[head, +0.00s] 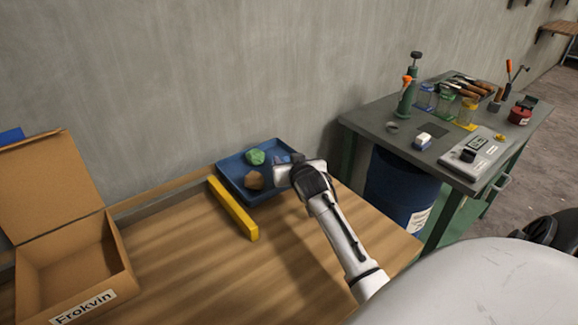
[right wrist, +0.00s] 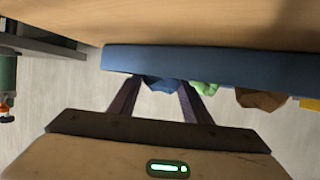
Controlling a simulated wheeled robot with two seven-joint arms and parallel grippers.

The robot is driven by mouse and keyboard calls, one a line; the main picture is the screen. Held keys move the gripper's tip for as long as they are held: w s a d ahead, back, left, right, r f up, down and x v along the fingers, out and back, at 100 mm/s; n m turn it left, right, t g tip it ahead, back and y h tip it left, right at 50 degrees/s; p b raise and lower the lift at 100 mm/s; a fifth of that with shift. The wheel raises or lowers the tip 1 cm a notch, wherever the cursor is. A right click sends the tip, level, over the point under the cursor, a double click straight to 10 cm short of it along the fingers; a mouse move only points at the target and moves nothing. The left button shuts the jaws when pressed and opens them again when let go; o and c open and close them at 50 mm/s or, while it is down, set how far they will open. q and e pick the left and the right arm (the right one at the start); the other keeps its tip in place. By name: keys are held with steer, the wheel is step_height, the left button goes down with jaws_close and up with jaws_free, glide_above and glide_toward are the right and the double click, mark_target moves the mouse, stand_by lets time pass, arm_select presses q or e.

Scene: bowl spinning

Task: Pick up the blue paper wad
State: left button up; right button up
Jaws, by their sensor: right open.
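The blue tray (head: 234,171) lies on the wooden table against the wall and holds crumpled paper wads. A green wad (head: 255,157) and a brown wad (head: 254,180) show clearly in it. My right gripper (head: 279,170) is over the tray's right side, open. In the head view the gripper covers much of the tray's right part. In the right wrist view the blue paper wad (right wrist: 160,84) shows between the two open fingers, partly behind the tray's edge (right wrist: 220,65). I cannot tell whether the fingers touch it. My left gripper is out of view.
A yellow bar (head: 233,208) lies along the tray's left side. An open cardboard box (head: 75,258) stands at the left. The table front is clear. A workbench (head: 385,125) with tools and a blue barrel (head: 400,190) stand at the right.

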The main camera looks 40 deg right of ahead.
steer(key=shift+c, duration=0.2)
steer(key=c, duration=0.7)
